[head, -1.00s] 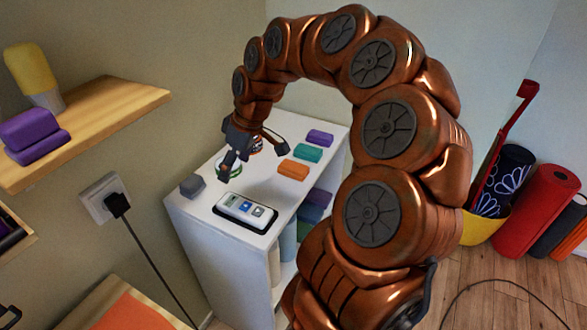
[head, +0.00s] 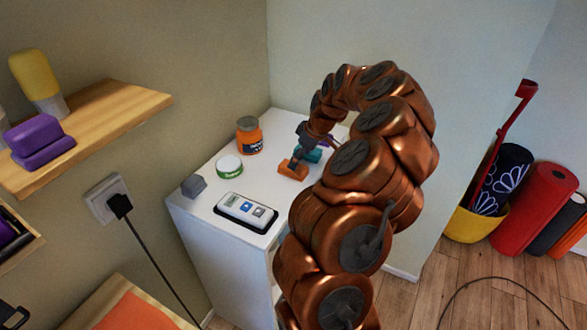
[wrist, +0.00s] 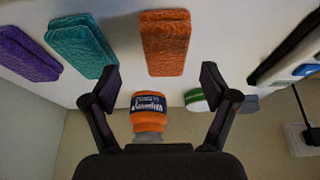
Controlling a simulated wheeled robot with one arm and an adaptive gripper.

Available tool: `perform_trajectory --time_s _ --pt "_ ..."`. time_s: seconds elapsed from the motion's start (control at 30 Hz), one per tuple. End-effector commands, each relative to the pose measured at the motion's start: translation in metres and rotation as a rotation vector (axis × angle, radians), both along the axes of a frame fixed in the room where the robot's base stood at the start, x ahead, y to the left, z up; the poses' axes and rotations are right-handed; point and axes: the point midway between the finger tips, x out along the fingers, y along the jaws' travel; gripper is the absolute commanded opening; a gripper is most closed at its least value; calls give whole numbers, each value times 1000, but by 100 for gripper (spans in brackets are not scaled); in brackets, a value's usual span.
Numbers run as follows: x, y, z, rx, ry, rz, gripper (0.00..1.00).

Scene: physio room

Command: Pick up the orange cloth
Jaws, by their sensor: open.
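The orange cloth (head: 292,171), a small folded block, lies on the white cabinet top (head: 212,166). In the wrist view the orange cloth (wrist: 165,45) appears above the gap between my fingertips, clear of both. My gripper (head: 303,150) is open and empty, close to the cloth in the head view and partly covering it. In the wrist view my gripper (wrist: 161,82) has its two dark fingers spread wide.
A teal cloth (wrist: 82,47) and a purple cloth (wrist: 27,54) lie beside the orange one. An orange jar (head: 249,138), a green-and-white tin (head: 230,167), a grey block (head: 194,186) and a remote-like device on a dark tray (head: 219,213) share the cabinet top.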

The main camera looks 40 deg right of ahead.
Motion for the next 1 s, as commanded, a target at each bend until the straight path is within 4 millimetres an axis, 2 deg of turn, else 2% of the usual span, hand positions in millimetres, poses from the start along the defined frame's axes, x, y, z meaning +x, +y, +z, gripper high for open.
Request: perform_trajectory --time_s 0.27,0.47,1.0 --pt "11 11 -22 2 2 1 85" --pt "18 12 -41 1 1 -1 85" --pt "19 12 -44 0 0 0 85"
